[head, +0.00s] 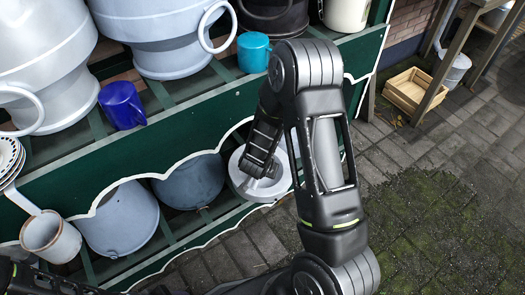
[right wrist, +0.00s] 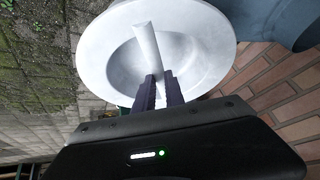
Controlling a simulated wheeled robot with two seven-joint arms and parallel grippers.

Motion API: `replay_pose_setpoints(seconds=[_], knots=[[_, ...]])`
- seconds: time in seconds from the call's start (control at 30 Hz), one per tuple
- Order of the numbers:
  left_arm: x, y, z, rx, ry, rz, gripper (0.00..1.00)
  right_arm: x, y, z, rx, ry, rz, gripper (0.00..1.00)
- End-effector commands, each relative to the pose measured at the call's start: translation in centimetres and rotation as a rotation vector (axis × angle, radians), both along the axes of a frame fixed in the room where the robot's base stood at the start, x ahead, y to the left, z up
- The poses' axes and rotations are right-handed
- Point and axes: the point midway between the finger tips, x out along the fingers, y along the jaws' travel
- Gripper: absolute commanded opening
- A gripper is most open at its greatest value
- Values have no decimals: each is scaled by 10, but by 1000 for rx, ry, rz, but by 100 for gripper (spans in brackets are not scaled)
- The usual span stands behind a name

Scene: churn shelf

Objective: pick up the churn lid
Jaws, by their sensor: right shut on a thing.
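The churn lid (head: 281,184) is a pale grey round disc with a wide rim and a raised bar handle. In the head view it is at the lower shelf's right end, partly hidden behind my right arm. In the right wrist view the lid (right wrist: 205,25) fills the upper middle, and my right gripper (right wrist: 162,82) has its two dark fingers shut on the handle. In the head view my right gripper (head: 262,170) reaches down onto the lid. I cannot tell whether the lid is lifted off its support. My left gripper is not in view.
The green shelf (head: 215,108) with scalloped white edges holds large grey churns (head: 165,35), a blue mug (head: 122,104) and a teal mug (head: 254,52). Grey buckets (head: 118,220) stand on the lower level. A wooden crate (head: 413,92) sits on the paving, which is open at right.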

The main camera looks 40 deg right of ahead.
Motion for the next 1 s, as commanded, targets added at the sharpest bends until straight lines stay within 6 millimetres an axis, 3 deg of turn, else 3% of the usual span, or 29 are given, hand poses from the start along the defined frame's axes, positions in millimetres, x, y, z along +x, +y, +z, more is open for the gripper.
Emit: replay_pose_setpoints(seconds=[0.2,0.37,1.0], knots=[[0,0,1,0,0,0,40,-36,31,2,-3,-4,3,0],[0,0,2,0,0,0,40,-50,44,2,-1,-4,1,0],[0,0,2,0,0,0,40,-55,48,2,-3,-5,-1,0]])
